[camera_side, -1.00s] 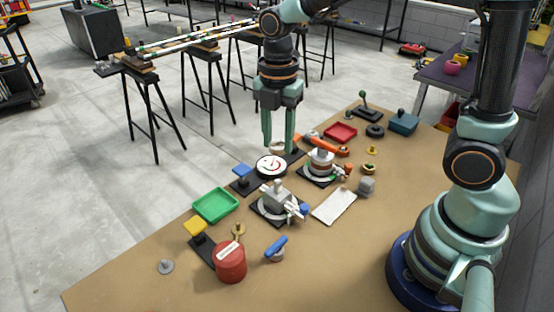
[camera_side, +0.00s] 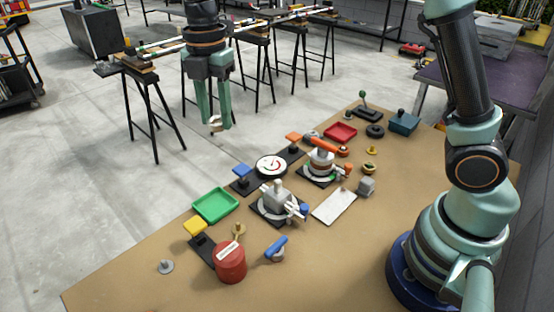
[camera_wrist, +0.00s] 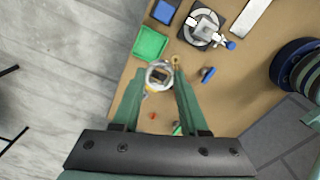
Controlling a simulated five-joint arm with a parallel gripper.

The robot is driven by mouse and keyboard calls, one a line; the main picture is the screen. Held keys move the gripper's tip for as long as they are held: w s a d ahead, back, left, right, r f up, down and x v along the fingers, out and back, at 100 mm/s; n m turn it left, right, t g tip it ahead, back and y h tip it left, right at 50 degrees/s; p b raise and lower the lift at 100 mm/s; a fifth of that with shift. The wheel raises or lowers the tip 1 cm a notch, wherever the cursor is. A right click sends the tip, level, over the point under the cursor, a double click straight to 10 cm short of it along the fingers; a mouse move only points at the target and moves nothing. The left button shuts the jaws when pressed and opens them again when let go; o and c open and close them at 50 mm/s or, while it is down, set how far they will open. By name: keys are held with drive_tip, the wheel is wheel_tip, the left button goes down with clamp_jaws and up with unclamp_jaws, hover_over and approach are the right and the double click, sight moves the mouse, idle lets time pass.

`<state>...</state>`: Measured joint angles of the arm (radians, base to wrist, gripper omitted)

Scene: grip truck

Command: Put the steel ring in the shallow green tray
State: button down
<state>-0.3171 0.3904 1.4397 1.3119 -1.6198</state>
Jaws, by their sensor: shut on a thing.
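My gripper (camera_side: 213,127) is shut on the steel ring (camera_side: 216,125), a pale, short hollow band held at the fingertips. In the side view it hangs high, above and to the left of the bench things. In the wrist view the ring (camera_wrist: 149,78) shows between the fingertips, and the bench shows through and around it. The shallow green tray (camera_side: 215,206) lies flat and empty on the bench, apart from the ring. It also shows in the wrist view (camera_wrist: 150,44), just beyond the ring.
The bench's front left is mostly clear.

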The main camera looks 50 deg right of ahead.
sight(216, 206)
drive_tip(key=a+f, duration=0.1)
drive_tip(key=f, duration=0.6)
drive_tip(key=w+f, duration=0.1)
drive_tip(key=f, duration=0.6)
drive_tip(key=w+a+f, duration=0.1)
drive_tip(key=f, duration=0.6)
drive_tip(key=shift+a+f, duration=0.35)
drive_tip(key=c, duration=0.7)
unclamp_jaws()
drive_tip(key=shift+f, duration=0.15)
